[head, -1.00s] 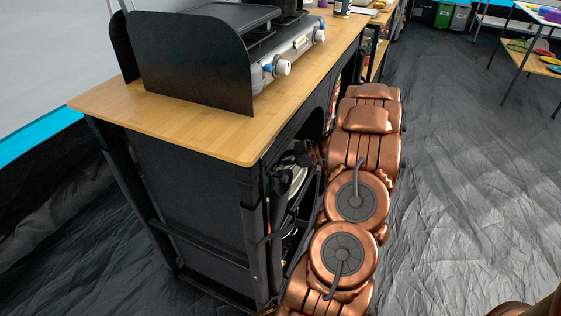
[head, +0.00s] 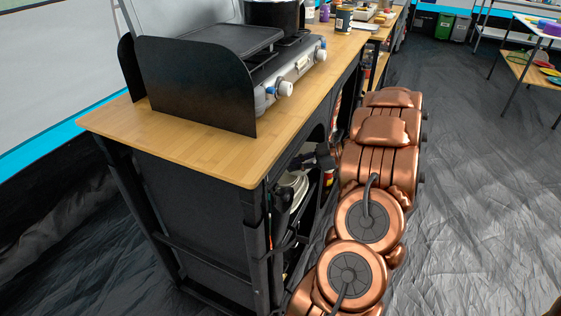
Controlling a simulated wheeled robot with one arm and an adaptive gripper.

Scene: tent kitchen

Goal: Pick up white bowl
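A white, rounded dish edge (head: 298,186) shows inside the open side of the black kitchen stand, on a shelf under the wooden top. It may be the white bowl or stacked dishes; most of it is hidden by the stand's frame. My copper arm stands along the stand's open side. My gripper (head: 309,161), dark and small in the head view, is at the stand's opening, just above and to the right of the white dish. Its fingertips are too small and shaded to show whether they are open or shut.
The wooden worktop (head: 220,165) overhangs the shelf. A stove (head: 290,75) with a black windscreen (head: 195,85) and a dark pot (head: 272,14) stand on it. Black stand posts (head: 255,240) bound the opening. The floor (head: 470,180) to the right is clear.

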